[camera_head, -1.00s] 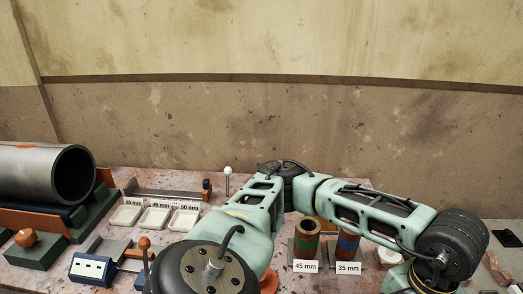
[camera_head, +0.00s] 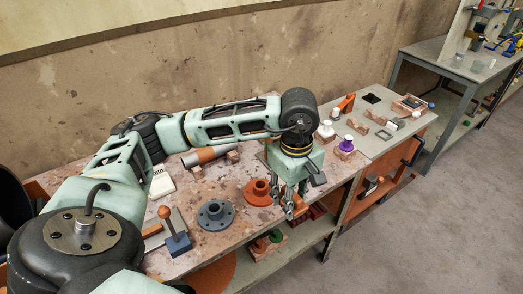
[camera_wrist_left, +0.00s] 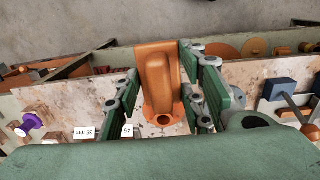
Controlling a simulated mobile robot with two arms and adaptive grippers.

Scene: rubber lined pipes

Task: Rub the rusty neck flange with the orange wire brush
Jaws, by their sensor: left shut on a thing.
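The rusty neck flange (camera_head: 258,191) is an orange-brown disc with a raised neck, standing on the bench near its front edge. My left gripper (camera_head: 289,208) points down just right of it in the head view, near the bench's front edge. I cannot tell whether anything touches the flange. In the left wrist view my left gripper (camera_wrist_left: 163,95) is shut on the orange wire brush (camera_wrist_left: 157,78), whose long orange body lies between the fingers. Its bristles are hidden. In the head view the brush is largely hidden. My right gripper is not in view.
A grey flange (camera_head: 215,214) stands left of the rusty one. A blue stand with an orange ball lever (camera_head: 177,243) is farther left. A lower shelf (camera_head: 285,250) holds parts; open floor lies in front.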

